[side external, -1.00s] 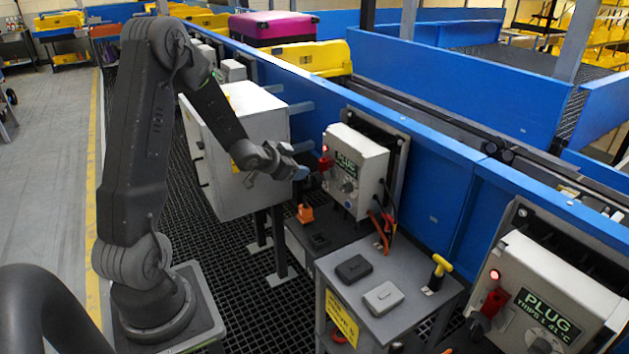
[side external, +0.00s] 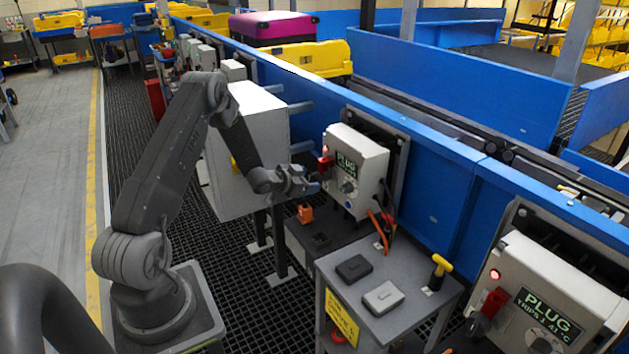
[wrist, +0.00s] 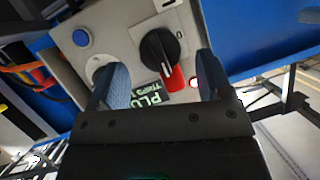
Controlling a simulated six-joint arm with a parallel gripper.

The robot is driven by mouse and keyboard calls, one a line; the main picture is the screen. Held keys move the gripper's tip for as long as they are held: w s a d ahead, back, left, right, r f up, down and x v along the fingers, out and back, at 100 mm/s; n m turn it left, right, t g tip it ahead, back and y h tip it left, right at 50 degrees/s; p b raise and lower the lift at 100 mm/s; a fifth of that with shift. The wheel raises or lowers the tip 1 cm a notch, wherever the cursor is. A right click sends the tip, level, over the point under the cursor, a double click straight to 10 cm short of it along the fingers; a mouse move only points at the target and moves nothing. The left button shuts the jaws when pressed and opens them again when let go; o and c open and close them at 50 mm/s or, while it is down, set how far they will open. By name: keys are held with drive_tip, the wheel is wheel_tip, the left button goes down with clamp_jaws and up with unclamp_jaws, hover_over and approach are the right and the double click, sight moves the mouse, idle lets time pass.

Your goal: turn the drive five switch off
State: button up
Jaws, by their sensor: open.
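A light grey drive box (side external: 366,179) with a green PLUG display (side external: 347,165) is mounted on the blue conveyor side. Its red switch part (side external: 325,166) shows at its left edge, below a lit red lamp (side external: 326,150). In the wrist view the switch is a round black knob (wrist: 153,45) with a white line and a red part. My gripper (side external: 314,186) is open in front of this box. In the wrist view its blue fingertips (wrist: 160,68) are on either side of the knob's lower part. I cannot tell whether they touch. No drive number is readable.
A second PLUG box (side external: 555,290) with its own red switch is at the lower right. A blue button (wrist: 81,38) and a pale dial (wrist: 98,70) sit beside the knob. A grey stand (side external: 400,318) with a yellow-handled tool (side external: 438,271) is below. A large grey cabinet (side external: 240,150) is close left.

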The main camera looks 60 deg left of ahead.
sight(310, 179)
drive_tip(key=shift+x, duration=1.8)
drive_tip(key=shift+c, duration=0.5)
drive_tip(key=c, duration=0.8)
drive_tip(key=shift+n+h, duration=0.9)
drive_tip(key=shift+n, duration=0.1)
drive_tip(key=o, duration=0.9)
drive_tip(key=shift+s, duration=0.1)
drive_tip(key=v, duration=1.3)
drive_tip(key=shift+s+r, duration=0.25)
